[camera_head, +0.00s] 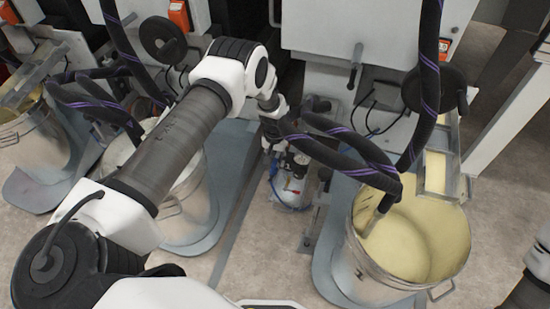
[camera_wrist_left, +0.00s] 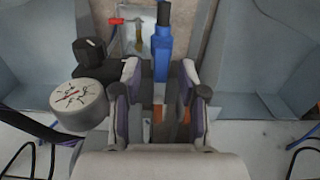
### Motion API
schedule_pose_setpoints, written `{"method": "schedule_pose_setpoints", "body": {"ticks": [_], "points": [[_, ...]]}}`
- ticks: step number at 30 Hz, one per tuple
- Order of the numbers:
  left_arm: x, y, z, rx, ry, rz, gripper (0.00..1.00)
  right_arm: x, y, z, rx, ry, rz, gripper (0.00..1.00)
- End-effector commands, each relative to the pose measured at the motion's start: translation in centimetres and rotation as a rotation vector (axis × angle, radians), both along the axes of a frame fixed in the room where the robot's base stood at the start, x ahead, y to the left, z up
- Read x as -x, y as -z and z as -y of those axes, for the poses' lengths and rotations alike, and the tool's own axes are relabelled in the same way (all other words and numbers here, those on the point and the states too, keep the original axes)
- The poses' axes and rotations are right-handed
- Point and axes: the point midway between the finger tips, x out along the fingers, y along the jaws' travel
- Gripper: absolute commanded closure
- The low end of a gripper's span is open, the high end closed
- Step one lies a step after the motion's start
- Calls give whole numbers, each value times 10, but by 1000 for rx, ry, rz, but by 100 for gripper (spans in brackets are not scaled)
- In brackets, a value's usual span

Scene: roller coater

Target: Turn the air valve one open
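My left gripper (camera_head: 275,135) reaches down to a small air unit behind the hose, between two pails. In the left wrist view its two fingers (camera_wrist_left: 160,80) stand apart, with a blue upright part with a dark top (camera_wrist_left: 162,42) between and just beyond them. Gaps show on both sides of the blue part; contact cannot be made out. A red lever (camera_wrist_left: 122,21) on a metal fitting lies farther off, and it also shows in the head view (camera_head: 292,192). Which part is air valve one is not clear. My right gripper is out of view.
A round gauge (camera_wrist_left: 79,104) and a black knob (camera_wrist_left: 90,52) sit close left of the fingers. A pail of cream liquid (camera_head: 425,235) stands at right. Black-purple hoses (camera_head: 345,155) hang near the gripper. Another pail (camera_head: 185,205) is partly behind my left arm.

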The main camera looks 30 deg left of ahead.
Motion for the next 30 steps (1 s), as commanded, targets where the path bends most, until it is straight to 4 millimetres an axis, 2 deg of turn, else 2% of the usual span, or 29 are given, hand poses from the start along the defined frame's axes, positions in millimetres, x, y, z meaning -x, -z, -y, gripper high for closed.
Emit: {"method": "schedule_pose_setpoints", "body": {"ticks": [8, 11, 18, 21, 25, 30], "points": [[-1, -7, 0, 0, 0, 1, 58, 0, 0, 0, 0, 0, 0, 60], [-1, -24, 0, 0, 0, 2, 58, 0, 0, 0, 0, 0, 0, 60], [-1, -85, 0, 0, 0, 3, 58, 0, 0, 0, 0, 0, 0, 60], [-1, -105, 0, 0, 1, 2, 58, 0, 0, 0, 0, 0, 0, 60], [0, -118, 0, 0, 0, 0, 58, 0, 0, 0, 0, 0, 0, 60], [0, -120, 0, 0, 0, -1, 58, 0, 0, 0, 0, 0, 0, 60]]}}
